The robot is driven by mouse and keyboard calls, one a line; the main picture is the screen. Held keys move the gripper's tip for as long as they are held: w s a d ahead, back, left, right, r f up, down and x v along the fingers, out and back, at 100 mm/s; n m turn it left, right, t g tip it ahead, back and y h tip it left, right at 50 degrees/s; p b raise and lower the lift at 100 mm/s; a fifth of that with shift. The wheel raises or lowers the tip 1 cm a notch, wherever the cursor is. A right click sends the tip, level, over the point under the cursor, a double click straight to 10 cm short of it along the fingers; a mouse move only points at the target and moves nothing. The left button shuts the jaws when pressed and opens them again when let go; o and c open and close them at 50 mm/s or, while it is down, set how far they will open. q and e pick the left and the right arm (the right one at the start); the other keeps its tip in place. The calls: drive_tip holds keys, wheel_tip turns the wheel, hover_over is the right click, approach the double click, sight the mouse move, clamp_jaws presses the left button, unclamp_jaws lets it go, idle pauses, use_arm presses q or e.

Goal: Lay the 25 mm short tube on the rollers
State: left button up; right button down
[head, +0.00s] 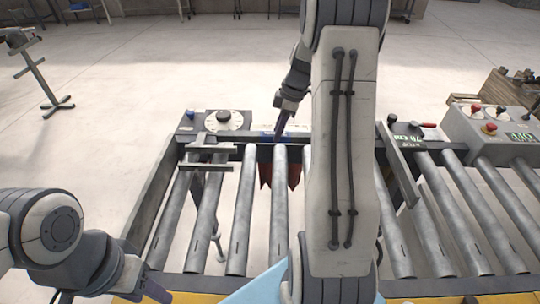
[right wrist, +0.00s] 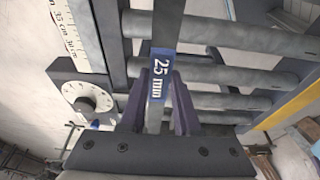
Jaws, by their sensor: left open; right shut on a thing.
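The grey tube with a blue "25 mm" label (right wrist: 160,82) is between the purple fingers of my right gripper (right wrist: 158,100), which is shut on it. In the right wrist view the tube runs crosswise over the rollers (right wrist: 212,72); I cannot tell whether it touches them. In the head view my right gripper (head: 281,124) is at the back rail of the rollers (head: 240,215), and its arm hides much of the middle. My left gripper (head: 153,290) is open at the lower left, partly cut off by the frame's bottom edge, apart from the tube.
A dial (head: 222,120) stands on the back rail at left and also shows in the right wrist view (right wrist: 88,98). A control box with buttons (head: 490,130) is at the far right.

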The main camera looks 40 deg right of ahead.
drive_tip(key=w+a+f+p, duration=0.1)
drive_tip(key=a+f+p, duration=0.2)
drive_tip(key=a+f, duration=0.2)
drive_tip(key=shift+x, duration=1.25)
drive_tip(key=shift+f, duration=0.15)
drive_tip(key=c, duration=0.6)
unclamp_jaws()
